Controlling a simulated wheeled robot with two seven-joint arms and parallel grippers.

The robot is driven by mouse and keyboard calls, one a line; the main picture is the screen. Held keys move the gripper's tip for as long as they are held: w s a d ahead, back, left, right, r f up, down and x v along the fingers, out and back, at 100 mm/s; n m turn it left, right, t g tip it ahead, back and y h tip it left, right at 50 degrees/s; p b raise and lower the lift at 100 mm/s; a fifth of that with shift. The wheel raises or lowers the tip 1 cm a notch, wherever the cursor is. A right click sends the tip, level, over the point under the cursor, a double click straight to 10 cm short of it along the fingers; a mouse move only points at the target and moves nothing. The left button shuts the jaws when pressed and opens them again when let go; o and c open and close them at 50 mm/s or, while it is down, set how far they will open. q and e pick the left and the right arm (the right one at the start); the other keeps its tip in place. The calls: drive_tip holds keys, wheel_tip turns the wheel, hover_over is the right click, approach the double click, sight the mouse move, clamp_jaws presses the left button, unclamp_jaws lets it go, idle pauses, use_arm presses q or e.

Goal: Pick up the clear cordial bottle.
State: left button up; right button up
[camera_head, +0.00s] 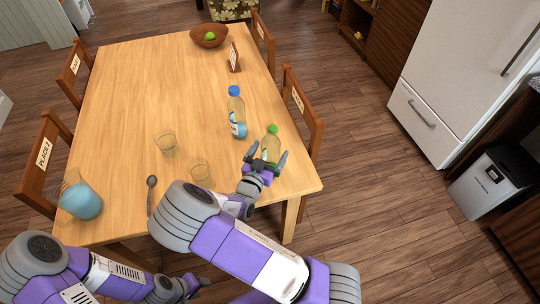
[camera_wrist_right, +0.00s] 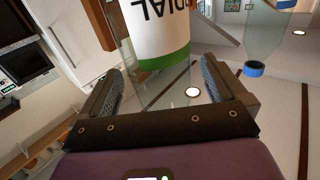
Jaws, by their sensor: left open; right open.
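The clear cordial bottle (camera_head: 272,143) with a green cap stands upright near the right edge of the wooden table (camera_head: 130,90). In the right wrist view the bottle (camera_wrist_right: 158,40) shows a white label ending in "DIAL" and a green band. My right gripper (camera_head: 266,157) is open, with one finger on each side of the bottle's clear part; I cannot tell whether they touch it. My left gripper (camera_head: 192,287) is open and empty, low in the head view, off the table's front edge.
A blue-capped bottle (camera_head: 237,115) stands just behind and left of the green-capped one. Two glasses (camera_head: 165,144) (camera_head: 200,172), a spoon (camera_head: 151,190) and a blue jug (camera_head: 82,202) stand or lie to the left. A bowl (camera_head: 209,37) and a small sign (camera_head: 234,58) are at the far end.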

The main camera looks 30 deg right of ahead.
drive_tip(key=x, duration=0.3)
drive_tip(key=shift+w+d, duration=0.1)
drive_tip(key=shift+w, duration=0.05)
drive_tip(key=shift+c, duration=0.3)
